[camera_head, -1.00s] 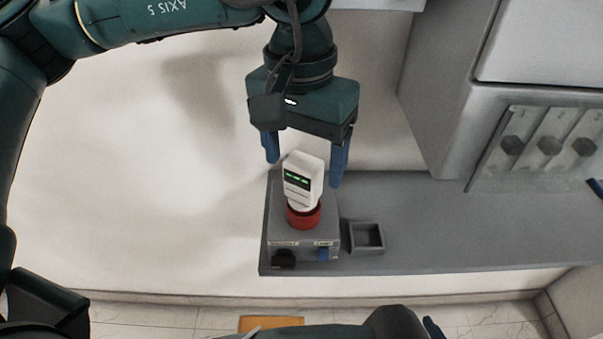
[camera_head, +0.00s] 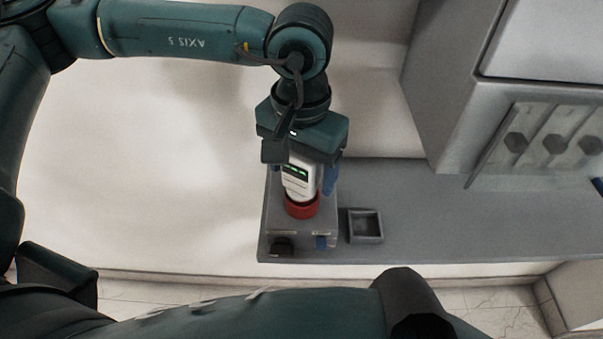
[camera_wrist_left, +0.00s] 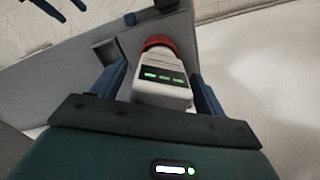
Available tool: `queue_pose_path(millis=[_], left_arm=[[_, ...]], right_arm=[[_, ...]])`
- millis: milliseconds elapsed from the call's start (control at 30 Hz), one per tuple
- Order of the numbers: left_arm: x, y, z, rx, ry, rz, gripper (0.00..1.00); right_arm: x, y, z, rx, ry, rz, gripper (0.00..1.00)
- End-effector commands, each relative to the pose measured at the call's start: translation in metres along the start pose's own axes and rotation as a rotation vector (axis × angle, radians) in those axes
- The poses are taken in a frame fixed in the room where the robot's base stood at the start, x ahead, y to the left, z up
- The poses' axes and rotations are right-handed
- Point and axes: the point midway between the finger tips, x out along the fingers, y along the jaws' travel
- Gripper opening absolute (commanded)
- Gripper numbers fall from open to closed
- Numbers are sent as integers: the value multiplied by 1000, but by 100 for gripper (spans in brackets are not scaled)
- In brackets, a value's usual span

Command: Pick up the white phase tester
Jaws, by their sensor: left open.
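The white phase tester (camera_head: 299,178) stands upright in a red ring-shaped holder (camera_head: 302,207) on a grey box (camera_head: 275,225). Its dark display with green marks faces the head camera. My left gripper (camera_head: 308,180) is above it, with the blue fingers on either side of the tester. In the left wrist view the tester (camera_wrist_left: 162,92) sits between the two spread fingers, and I see a gap beside it. The tester's upper end is hidden under the gripper body in the head view. My right gripper cannot be made out; a dark arm part crosses the bottom.
A small grey open tray (camera_head: 365,240) lies right of the box on the grey shelf (camera_head: 430,225). A large grey cabinet (camera_head: 450,90) with several hexagonal knobs stands at the right. The shelf between tray and cabinet is clear.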

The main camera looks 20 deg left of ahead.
Motion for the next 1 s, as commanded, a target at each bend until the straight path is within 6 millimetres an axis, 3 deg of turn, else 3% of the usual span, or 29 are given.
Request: queue_pose_path(millis=[67, 700, 1000], left_arm=[[0, 0, 0, 0, 0, 0, 72], [-1, 0, 0, 0, 0, -1, 20], [-3, 0, 0, -1, 1, -1, 19]], right_arm=[[0, 0, 0, 2, 1, 1, 58], [0, 2, -3, -7, 7, 1, 58], [-1, 3, -4, -12, 6, 1, 58]])
